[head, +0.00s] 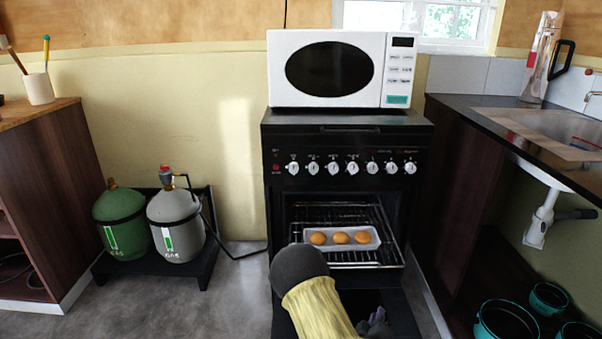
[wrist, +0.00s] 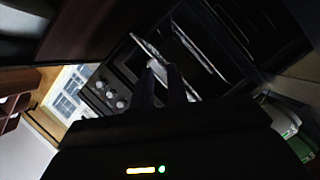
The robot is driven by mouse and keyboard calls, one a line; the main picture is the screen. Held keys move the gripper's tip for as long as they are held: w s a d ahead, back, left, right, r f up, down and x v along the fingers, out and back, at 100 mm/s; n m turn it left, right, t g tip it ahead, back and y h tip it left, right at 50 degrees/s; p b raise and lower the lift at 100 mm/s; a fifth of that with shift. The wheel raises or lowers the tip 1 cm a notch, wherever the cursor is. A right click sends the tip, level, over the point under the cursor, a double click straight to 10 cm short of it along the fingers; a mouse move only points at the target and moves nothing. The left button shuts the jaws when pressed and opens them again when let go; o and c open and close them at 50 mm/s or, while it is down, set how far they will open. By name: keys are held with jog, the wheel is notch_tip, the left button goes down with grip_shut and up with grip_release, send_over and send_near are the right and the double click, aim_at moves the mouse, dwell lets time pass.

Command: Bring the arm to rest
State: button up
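My arm reaches up from the bottom of the head view toward the open oven (head: 342,215), with a dark rounded joint and a yellow section showing. My gripper (wrist: 163,72) shows in the wrist view as two dark fingers with a gap between them, pointing toward the oven. It looks open, and I see nothing held, though the picture is dark. In the head view a pale tray (head: 342,246) with three brown rounded pieces of food (head: 341,238) sits on the wire rack (head: 375,259) inside the oven. The oven door (head: 395,318) is down, partly hidden by my arm.
A white microwave (head: 336,69) stands on the stove. Green (head: 120,222) and grey (head: 175,225) gas cylinders stand at left. A sink counter (head: 535,125) is at right, with teal-rimmed pots (head: 505,322) below. Floor is clear between the cylinders and the stove.

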jog(key=s+a+r+m+g+y+p, duration=0.2)
jog(key=s+a+r+m+g+y, duration=0.15)
jog(key=s+r+g, duration=0.45)
jog(key=s+a+r+m+g+y+p, duration=0.2)
jog(key=s+r+m+g+p, duration=0.15)
jog(key=s+r, duration=0.8)
notch_tip(320, 180, up, 38)
jog(key=p, duration=3.7)
jog(key=shift+d+f+m, duration=0.15)
jog(key=shift+f+m, duration=0.1)
jog(key=shift+m, duration=0.05)
